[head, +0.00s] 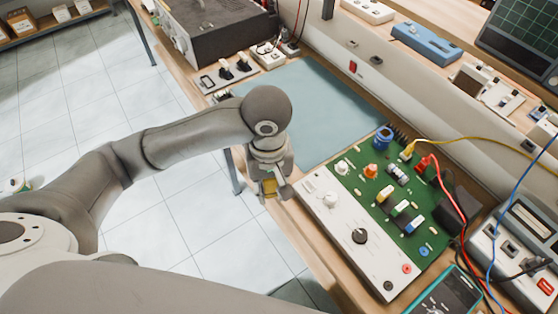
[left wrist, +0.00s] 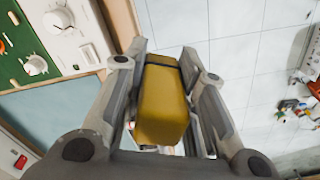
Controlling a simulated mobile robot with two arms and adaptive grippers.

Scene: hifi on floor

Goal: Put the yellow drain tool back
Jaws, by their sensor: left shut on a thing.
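My left gripper (head: 272,188) is just off the front edge of the workbench, over the floor, beside the white panel of the circuit board. It is shut on a yellow block-shaped thing (left wrist: 163,100), which looks like the yellow drain tool. A small part of the yellow thing (head: 269,187) also shows in the head view between the fingers. In the left wrist view, the fingers (left wrist: 162,70) lie on both sides of it, and a dark band crosses its far end. The rest of it is hidden. My right gripper is not in view.
A blue-grey mat (head: 325,105) lies clear on the bench. The green circuit board (head: 385,190) with knobs and coloured parts is close to the gripper. Yellow, red and blue cables run at the right. Small coloured items (left wrist: 300,108) lie on the tiled floor.

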